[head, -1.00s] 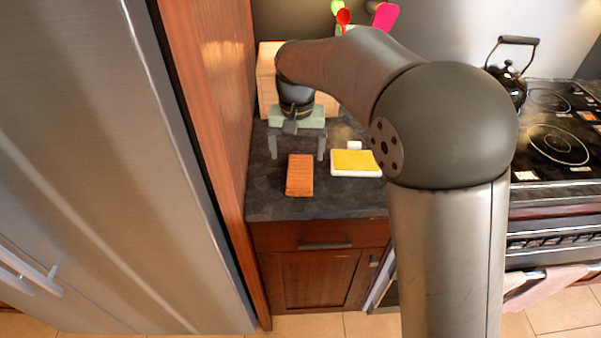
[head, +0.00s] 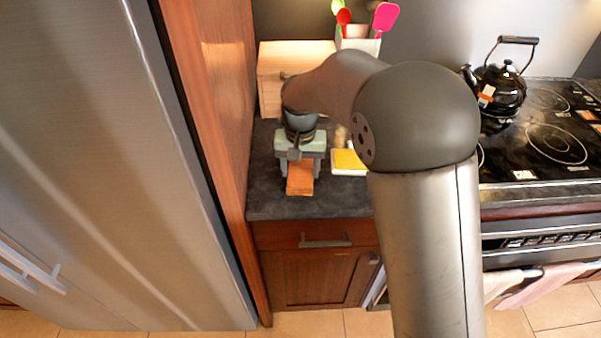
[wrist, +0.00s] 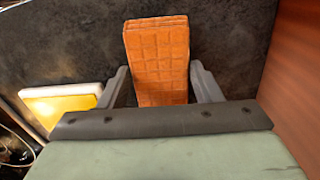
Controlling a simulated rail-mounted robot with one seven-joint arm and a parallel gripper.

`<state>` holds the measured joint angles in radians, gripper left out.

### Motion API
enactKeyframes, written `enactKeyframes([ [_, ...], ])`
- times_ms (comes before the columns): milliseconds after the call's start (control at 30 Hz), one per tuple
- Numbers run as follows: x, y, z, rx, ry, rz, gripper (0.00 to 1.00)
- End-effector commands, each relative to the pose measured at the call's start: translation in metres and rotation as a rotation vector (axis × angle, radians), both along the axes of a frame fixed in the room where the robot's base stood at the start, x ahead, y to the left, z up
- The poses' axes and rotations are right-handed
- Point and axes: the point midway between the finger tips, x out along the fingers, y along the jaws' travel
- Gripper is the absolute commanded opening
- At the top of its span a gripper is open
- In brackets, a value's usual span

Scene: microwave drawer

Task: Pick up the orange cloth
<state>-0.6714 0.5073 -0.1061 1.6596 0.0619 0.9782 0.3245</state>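The orange cloth (head: 300,184) lies folded into a thick rectangle on the dark counter. In the wrist view the cloth (wrist: 158,55) extends between and beyond my two grey fingers, with its near end hidden behind the gripper body. My gripper (head: 299,174) is open above the cloth, its palm covering the far part of it in the head view. In the wrist view my gripper (wrist: 163,85) has one finger on each side of the cloth, with a gap visible on both sides. I cannot tell how far the fingertips are above the counter.
A yellow-topped white block (head: 347,161) lies just right of the gripper. A wooden box (head: 283,75) stands behind. A wooden panel (head: 215,100) borders the counter on the left. The stove with a black kettle (head: 497,90) is to the right. The counter front is clear.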

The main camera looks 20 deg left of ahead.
Motion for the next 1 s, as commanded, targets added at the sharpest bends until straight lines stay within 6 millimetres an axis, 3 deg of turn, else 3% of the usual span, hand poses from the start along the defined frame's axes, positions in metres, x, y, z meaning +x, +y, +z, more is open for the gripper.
enactKeyframes([
  [433, 0.0, 0.0, 0.005, 0.001, -0.001, 0.0, 0.36],
  [667, 0.001, -0.001, 0.035, 0.003, -0.003, -0.001, 0.36],
  [933, -0.002, -0.053, 0.093, 0.003, -0.006, -0.004, 0.36],
  [1000, -0.004, -0.074, 0.099, 0.002, -0.004, -0.006, 0.36],
])
